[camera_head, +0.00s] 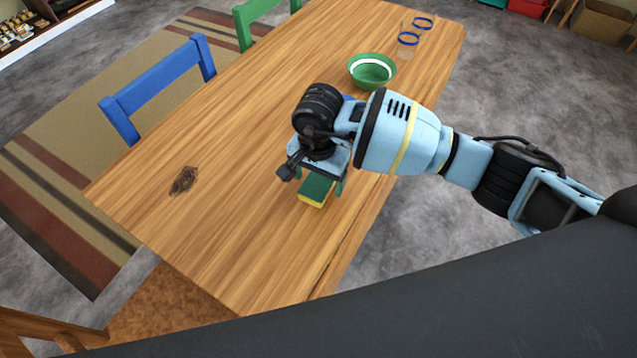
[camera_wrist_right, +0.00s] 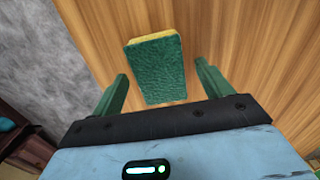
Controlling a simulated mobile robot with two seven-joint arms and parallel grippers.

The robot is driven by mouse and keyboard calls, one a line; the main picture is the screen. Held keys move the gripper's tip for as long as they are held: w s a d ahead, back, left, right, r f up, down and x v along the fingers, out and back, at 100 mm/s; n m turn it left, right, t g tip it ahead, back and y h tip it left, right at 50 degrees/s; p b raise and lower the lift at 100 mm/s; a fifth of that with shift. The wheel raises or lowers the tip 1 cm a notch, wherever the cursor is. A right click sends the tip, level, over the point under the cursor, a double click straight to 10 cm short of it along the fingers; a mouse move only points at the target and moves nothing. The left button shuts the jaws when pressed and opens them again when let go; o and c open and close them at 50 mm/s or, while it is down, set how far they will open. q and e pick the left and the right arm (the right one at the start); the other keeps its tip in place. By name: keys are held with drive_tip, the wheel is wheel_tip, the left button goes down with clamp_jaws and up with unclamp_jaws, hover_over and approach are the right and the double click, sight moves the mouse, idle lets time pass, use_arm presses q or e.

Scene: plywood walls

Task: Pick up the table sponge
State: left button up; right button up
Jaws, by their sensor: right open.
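The table sponge (camera_head: 316,190) is green on top with a yellow layer beneath. It lies flat on the wooden table in the head view, its far end partly hidden under my right gripper (camera_head: 322,178). In the right wrist view the sponge (camera_wrist_right: 156,68) lies just beyond and between the two green fingers of my right gripper (camera_wrist_right: 160,84). The fingers are spread apart with nothing between their pads that I can see gripped. How high the fingertips are above the table is hard to tell. My left gripper is not in view.
The wooden table (camera_head: 240,120) holds a green bowl (camera_head: 371,72), a clear glass with blue rings (camera_head: 408,40) and a dark scribble-like mark (camera_head: 184,180). A blue chair (camera_head: 160,83) and a green chair (camera_head: 262,17) stand along the far left side. The table's left part is mostly clear.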

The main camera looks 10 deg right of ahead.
drive_tip(key=shift+f, duration=0.6)
drive_tip(key=c, duration=1)
drive_tip(key=shift+c, duration=0.2)
drive_tip(key=shift+r, duration=0.45)
wheel_tip(320, 180, up, 2)
drive_tip(key=shift+r, duration=0.2)
drive_tip(key=s+d+r+b, duration=0.1)
drive_tip(key=s+d, duration=1)
drive_tip(key=shift+s+r, duration=0.2)
drive_tip(key=shift+r, duration=0.15)
drive_tip(key=shift+d, duration=0.1)
